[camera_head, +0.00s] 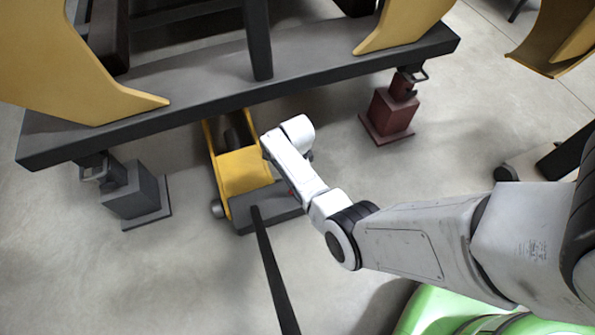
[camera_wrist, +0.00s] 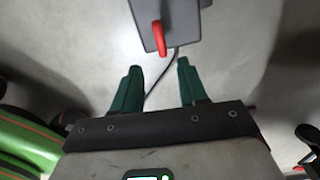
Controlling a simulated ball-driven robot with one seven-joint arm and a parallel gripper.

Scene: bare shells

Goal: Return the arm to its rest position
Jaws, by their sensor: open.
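My white and grey arm (camera_head: 420,240) reaches in from the right and bends over the floor, its outer part near a yellow floor jack (camera_head: 243,172). My gripper (camera_wrist: 158,72) shows two green fingers set apart in the wrist view, with nothing between them but floor and a thin dark cable or line. The fingers are hidden in the head view. A grey box-shaped part (camera_wrist: 184,22) with a red handle (camera_wrist: 160,38) lies beyond the fingertips, apart from them.
A dark beam (camera_head: 290,75) with yellow curved plates crosses the top. A red stand (camera_head: 390,115) and a grey stand (camera_head: 137,190) are under it. A black bar (camera_head: 272,270) rises from the jack toward the bottom. Bare floor (camera_head: 110,285) lies at lower left.

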